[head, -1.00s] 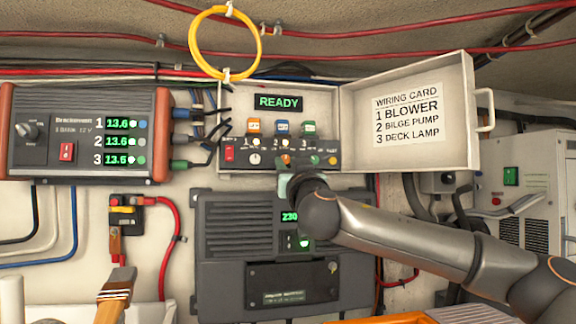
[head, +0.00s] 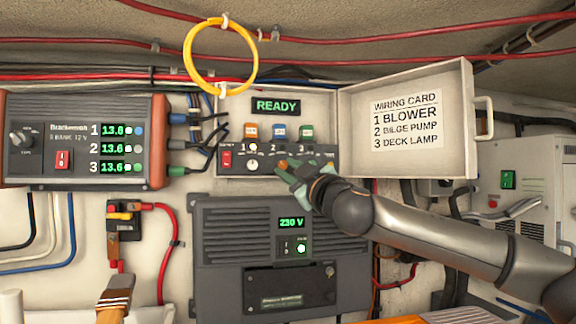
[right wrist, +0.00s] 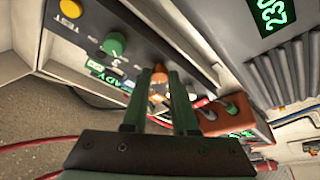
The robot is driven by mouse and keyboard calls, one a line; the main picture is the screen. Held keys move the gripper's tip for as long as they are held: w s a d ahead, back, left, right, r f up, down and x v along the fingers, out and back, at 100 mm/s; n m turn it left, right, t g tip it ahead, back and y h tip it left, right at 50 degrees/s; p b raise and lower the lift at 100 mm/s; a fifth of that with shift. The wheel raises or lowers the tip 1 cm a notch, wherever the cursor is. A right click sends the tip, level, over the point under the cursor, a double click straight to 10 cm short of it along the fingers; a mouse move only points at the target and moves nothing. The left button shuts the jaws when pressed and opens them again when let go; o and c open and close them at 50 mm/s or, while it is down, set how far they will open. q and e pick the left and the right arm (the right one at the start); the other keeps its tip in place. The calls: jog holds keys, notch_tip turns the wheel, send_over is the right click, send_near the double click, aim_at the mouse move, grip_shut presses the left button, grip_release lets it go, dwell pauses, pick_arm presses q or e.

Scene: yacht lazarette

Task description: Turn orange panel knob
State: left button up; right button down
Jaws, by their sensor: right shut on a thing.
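The small grey control panel (head: 235,168) sits inside the open white box under a lit READY display (head: 278,105). Its orange knob (head: 283,164) is in the middle of the knob row. My right gripper (head: 287,167) reaches it from the lower right and is shut on it. In the right wrist view the orange knob (right wrist: 159,72) shows between the two fingertips (right wrist: 158,92). The green knob (right wrist: 115,44) stands beside it, next to a yellow TEST button (right wrist: 71,8). In the head view my gripper partly hides the right knobs. My left gripper is out of view.
The box's lid (head: 420,150) is open to the right, with a wiring card (head: 405,118) listing 1 BLOWER. A grey 230 V unit (head: 225,260) is mounted below. A red-sided charger (head: 80,140) with plugged cables is at left. A yellow cable loop (head: 188,55) hangs above.

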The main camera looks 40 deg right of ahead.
jog(key=shift+n, duration=0.7)
jog(key=shift+y, duration=0.4)
jog(key=c, duration=0.7)
grip_release()
jog(key=shift+s, duration=0.15)
jog(key=shift+b+v, duration=2.6)
jog(key=shift+v, duration=3.5)
jog(key=shift+r, duration=0.1)
